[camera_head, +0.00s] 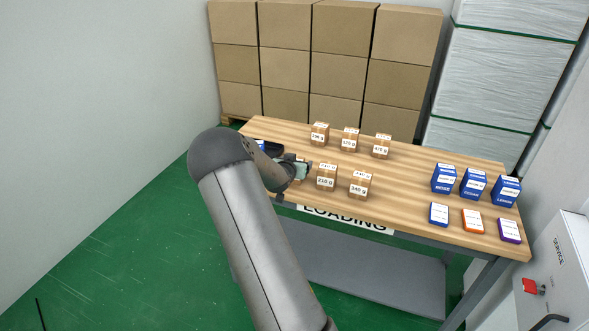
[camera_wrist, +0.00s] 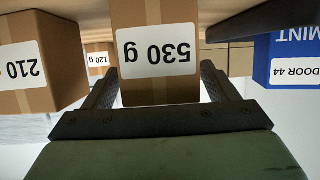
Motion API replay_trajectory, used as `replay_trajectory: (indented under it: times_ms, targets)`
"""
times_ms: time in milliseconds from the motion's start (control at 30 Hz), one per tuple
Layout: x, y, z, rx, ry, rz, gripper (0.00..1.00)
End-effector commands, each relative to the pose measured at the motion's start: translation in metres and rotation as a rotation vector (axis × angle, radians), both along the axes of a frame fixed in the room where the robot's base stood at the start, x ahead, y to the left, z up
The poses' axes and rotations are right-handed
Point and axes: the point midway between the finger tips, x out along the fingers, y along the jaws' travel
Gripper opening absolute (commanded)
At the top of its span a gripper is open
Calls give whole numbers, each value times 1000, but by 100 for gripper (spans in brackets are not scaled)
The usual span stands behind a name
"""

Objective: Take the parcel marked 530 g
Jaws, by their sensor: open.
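The parcel marked 530 g (camera_wrist: 157,88) is a brown carton with a white label. It stands between the two fingers of my gripper (camera_wrist: 157,78) in the wrist view, which shows labels upside down. The fingers are open, one on each side of the parcel, and a narrow gap shows beside it. In the head view my gripper (camera_head: 301,170) is at the left of the front row of parcels, and my arm and gripper mostly hide the 530 g parcel there.
A 210 g parcel (camera_head: 326,177) stands close beside my gripper, with another parcel (camera_head: 361,185) further right. Three parcels (camera_head: 350,139) form the back row. A blue MINT box (camera_wrist: 292,60) is on the other side. Blue boxes (camera_head: 473,183) and flat packs (camera_head: 472,221) occupy the table's right end.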

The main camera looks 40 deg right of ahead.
Motion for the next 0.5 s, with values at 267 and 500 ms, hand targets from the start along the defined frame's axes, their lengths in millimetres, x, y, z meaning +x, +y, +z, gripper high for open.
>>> replay_trajectory:
  times_ms: [267,500]
  targets:
    - [10,-11,-6,2,-1,1,80]
    - [9,-11,-6,1,-1,1,47]
